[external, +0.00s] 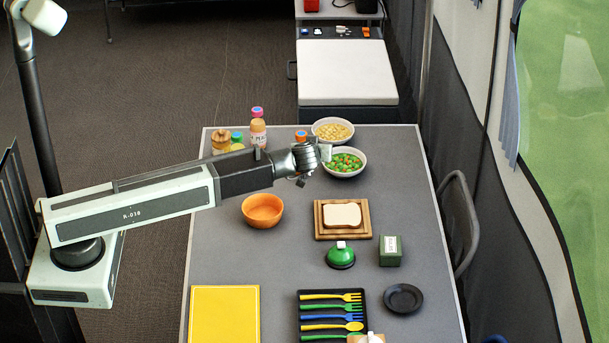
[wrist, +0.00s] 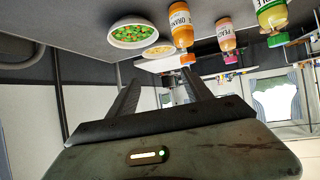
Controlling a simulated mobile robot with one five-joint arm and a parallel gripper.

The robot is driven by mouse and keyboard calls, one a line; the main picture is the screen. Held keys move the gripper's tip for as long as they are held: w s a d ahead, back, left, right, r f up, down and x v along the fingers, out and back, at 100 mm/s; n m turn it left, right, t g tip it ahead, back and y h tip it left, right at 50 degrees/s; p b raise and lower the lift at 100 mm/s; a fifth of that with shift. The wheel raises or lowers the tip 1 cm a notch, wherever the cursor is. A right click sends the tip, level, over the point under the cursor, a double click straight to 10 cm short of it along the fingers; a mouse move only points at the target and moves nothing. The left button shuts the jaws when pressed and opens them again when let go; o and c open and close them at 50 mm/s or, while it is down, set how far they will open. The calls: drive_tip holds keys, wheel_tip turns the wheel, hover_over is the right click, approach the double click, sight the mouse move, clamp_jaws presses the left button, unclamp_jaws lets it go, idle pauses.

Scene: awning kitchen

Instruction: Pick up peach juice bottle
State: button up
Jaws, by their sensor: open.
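The peach juice bottle (external: 258,131) stands upright at the far left of the table, with a pink cap and a peach-coloured body. In the wrist view, where the scene appears upside down, its PEACH label shows on the bottle (wrist: 227,36), right of the orange juice bottle (wrist: 180,22). My gripper (external: 322,158) is above the table near the bowls, to the right of the peach bottle and apart from it. In the wrist view the two fingers of my gripper (wrist: 162,92) are spread with nothing between them.
The orange juice bottle's cap (external: 301,136) shows behind my arm. A green-capped bottle (external: 237,139) stands left of the peach bottle. Bowls of vegetables (external: 344,174) and pale food (external: 332,121) stand near my gripper. An orange bowl (external: 262,222) and bread board (external: 319,235) are nearer.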

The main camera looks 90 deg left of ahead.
drive_tip(key=s+a+f+n+g+y+b, duration=0.15)
drive_tip(key=s+a, duration=0.35)
drive_tip(key=a, duration=0.7)
drive_tip(key=n+g+b, duration=0.2)
drive_tip(key=g, duration=0.1)
approach(260, 115)
drive_tip(key=w+r+x, duration=0.1)
drive_tip(key=x, duration=0.3)
drive_tip(key=shift+s+d+f+b+x, duration=0.15)
drive_tip(key=shift+b+x, duration=0.5)
drive_tip(key=shift+x, duration=0.8)
drive_tip(key=shift+s+d+f+b+x, duration=0.15)
drive_tip(key=shift+b+x, duration=0.45)
drive_tip(key=shift+x, duration=0.9)
drive_tip(key=shift+s+f+b+x, duration=0.2)
drive_tip(key=shift+b+x, duration=0.45)
drive_tip(key=shift+x, duration=0.8)
drive_tip(key=shift+r, duration=0.15)
clamp_jaws()
